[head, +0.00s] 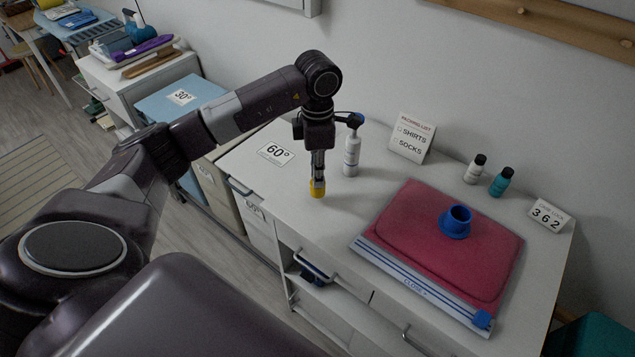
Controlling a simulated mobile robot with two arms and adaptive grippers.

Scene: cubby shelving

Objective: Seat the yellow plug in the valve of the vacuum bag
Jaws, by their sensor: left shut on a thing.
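The yellow plug (317,188) is held at the tips of my left gripper (317,178), which points down over the left part of the white counter. I cannot tell whether the plug touches the counter. The vacuum bag (430,235) lies flat on the counter to the right, dark red inside, with a striped closing strip along its front edge and a blue slider at the front right corner. Its blue valve (457,219) stands up on top, with a round open mouth. The plug is well to the left of the valve. My right gripper is not in view.
A white spray bottle (352,153) stands just right of my left gripper. A packing-list sign (412,138), two small bottles (475,169) (502,182) and a 362 card (548,216) line the back. Bare counter lies between plug and bag.

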